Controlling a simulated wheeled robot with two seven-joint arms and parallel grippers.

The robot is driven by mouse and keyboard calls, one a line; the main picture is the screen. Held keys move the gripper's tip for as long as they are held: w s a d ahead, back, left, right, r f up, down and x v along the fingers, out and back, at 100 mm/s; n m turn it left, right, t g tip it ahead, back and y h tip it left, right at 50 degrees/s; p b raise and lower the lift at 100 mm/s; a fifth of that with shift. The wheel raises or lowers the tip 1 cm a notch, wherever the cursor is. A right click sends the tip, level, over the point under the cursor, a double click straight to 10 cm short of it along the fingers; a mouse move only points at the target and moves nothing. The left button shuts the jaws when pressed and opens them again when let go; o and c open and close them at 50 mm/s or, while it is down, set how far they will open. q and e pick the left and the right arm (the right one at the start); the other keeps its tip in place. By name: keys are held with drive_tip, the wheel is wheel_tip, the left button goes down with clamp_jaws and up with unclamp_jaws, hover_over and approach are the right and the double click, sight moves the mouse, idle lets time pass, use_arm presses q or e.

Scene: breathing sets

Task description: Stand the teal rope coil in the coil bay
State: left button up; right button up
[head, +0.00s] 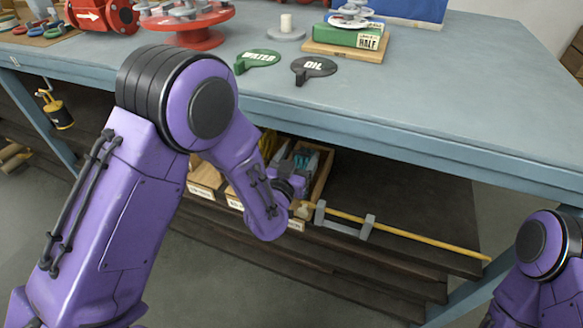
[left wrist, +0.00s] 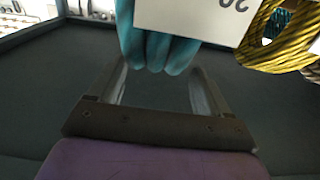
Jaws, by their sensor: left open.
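In the head view a bit of teal (head: 289,164) shows by the left gripper (head: 297,160), at a wooden box on the shelf below the bench. I cannot make out which compartment is the coil bay. My right gripper is out of view.
A yellow rope coil (left wrist: 272,38) is right of the teal one. Labelled wooden bins (head: 203,188) line the low shelf (head: 420,258). A yellow rod (head: 420,236) lies there beside grey brackets. The blue bench top (head: 420,90) overhangs the shelf.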

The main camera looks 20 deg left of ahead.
use_arm(q)
drive_tip(key=s, duration=1.1)
drive_tip(key=s+a+f+n+g+y, duration=0.1)
drive_tip(key=s+a+f+n+g, duration=0.15)
drive_tip(key=f, duration=0.55)
drive_tip(key=s+a+f+n+g+y, duration=0.1)
drive_tip(key=s+a+f+g, duration=0.3)
drive_tip(key=f, duration=0.3)
drive_tip(key=s+a+f+n+g+y, duration=0.1)
drive_tip(key=s+a+f+n+g, duration=0.1)
drive_tip(key=s+f, duration=0.4)
drive_tip(key=s+a+f+n+g+y, duration=0.1)
drive_tip(key=s+a+f+g, duration=0.3)
drive_tip(key=s, duration=0.8)
wheel_tip(320, 180, down, 4)
drive_tip(key=shift+s+a+r+n+g, duration=0.25)
drive_tip(key=shift+a+n+g, duration=0.15)
drive_tip(key=shift+g, duration=0.75)
